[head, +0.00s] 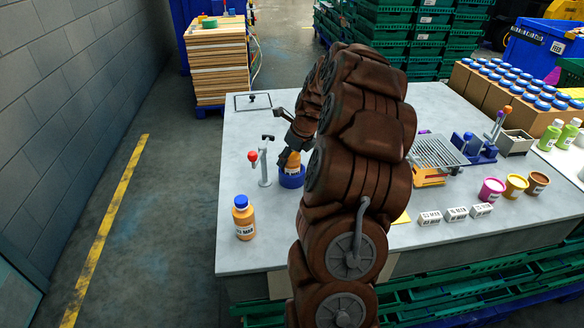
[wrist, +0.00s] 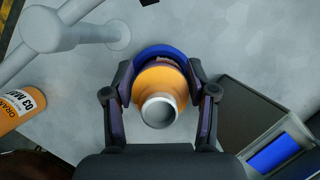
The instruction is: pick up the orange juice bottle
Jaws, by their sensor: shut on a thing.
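My gripper (head: 291,152) is shut on an orange juice bottle (head: 293,163). The bottle stands upright in a blue round holder (head: 291,180) on the table, beside a clamp post. In the wrist view my gripper (wrist: 160,76) has one finger on each side of this bottle (wrist: 158,82), and its pale neck shows no cap. Part of the blue holder (wrist: 157,51) shows behind it. A second orange juice bottle (head: 243,220) with a blue cap stands at the front left of the table. It also shows at the left edge of the wrist view (wrist: 18,108).
A post with a red-knobbed lever (head: 265,165) stands just left of the holder. A slotted metal rack (head: 436,151), small labelled blocks (head: 455,214) and coloured tubs (head: 491,190) lie to the right. The table (head: 240,264) is clear around the capped bottle.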

